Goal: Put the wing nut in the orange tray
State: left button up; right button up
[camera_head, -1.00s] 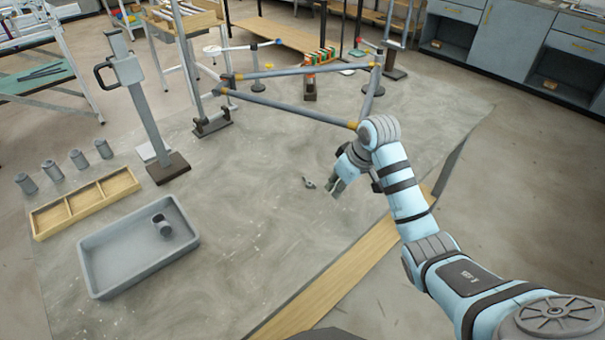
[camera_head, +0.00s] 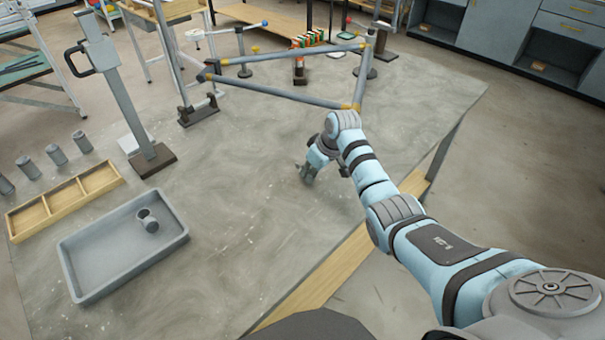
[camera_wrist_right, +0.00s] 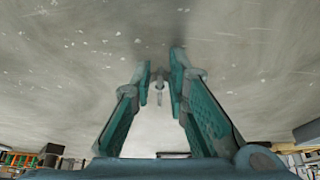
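A small grey piece, which looks like the wing nut (camera_head: 298,168), is on the grey table top close to my right gripper's fingertips. The right gripper (camera_head: 307,177) points down to the table, partly hidden by its own wrist. In the right wrist view its two teal-padded fingers (camera_wrist_right: 161,72) stand apart, and the wing nut (camera_wrist_right: 159,86) shows in the gap between them. I cannot tell whether it lies between the tips or just beyond, but neither finger visibly grips it. No orange tray is seen. My left gripper is not in view.
A grey tray (camera_head: 78,277) holding a grey cylinder (camera_head: 148,221) is at the left front. Behind it are a wooden three-part tray (camera_head: 62,200) and several grey cylinders (camera_head: 56,154). A tube frame (camera_head: 275,92) stands behind my right arm. The table's middle is clear.

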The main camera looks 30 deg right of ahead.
jog(key=shift+s+r, duration=0.1)
jog(key=shift+c, duration=0.2)
grip_shut()
